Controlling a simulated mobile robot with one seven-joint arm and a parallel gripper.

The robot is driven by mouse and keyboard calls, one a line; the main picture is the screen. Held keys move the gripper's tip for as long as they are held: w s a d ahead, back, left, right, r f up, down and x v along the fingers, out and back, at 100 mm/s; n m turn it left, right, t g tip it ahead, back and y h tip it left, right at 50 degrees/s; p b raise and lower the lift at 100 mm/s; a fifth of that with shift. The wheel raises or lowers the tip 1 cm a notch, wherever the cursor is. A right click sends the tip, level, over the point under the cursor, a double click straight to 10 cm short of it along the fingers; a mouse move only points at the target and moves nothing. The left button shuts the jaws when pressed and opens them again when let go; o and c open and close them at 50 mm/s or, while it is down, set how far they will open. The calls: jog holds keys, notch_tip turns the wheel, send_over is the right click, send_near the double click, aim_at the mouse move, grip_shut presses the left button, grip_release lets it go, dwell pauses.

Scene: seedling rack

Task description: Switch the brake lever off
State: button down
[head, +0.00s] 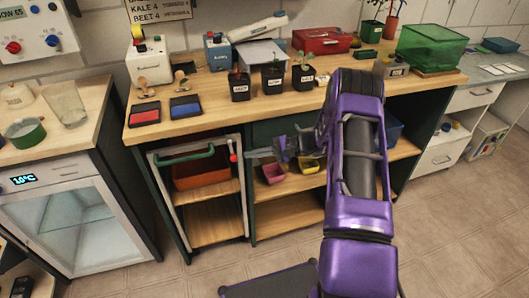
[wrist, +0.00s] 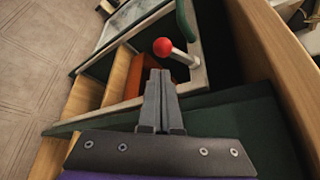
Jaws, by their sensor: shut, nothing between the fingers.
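The brake lever (head: 232,152) is a short pale rod with a red ball end, on the right upright of a grey-framed cart (head: 198,235) under the bench. In the wrist view, the lever's red ball (wrist: 162,47) is just beyond my fingertips, and its rod runs right to the cart frame (wrist: 194,75). My gripper (head: 254,155) is shut and empty, just right of the lever in the head view. In the wrist view, its closed fingers (wrist: 158,74) point toward the ball. I cannot tell for sure whether they touch it.
The cart has a green handle (head: 184,155) and holds an orange-red bin (head: 200,176). Pink (head: 273,174) and yellow (head: 309,167) pots stand on the shelf at right. The dark green bench panel (wrist: 235,118) is close under my gripper. Potted seedlings (head: 272,77) stand on the benchtop above.

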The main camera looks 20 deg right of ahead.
jog(key=shift+x, duration=1.3)
jog(key=shift+s+r+m+g+h+p, duration=0.3)
jog(key=shift+r+m+g, duration=0.35)
jog(key=shift+m, duration=0.15)
notch_tip(320, 180, up, 2)
jog(key=shift+s+r+m+g+p, duration=0.1)
jog(key=shift+m+g+p, duration=0.2)
jog(key=shift+m+g, duration=0.75)
jog(key=shift+a+r, duration=0.1)
jog(key=shift+r, duration=0.65)
jog(key=shift+r+p, duration=0.35)
jog(key=shift+r, duration=0.35)
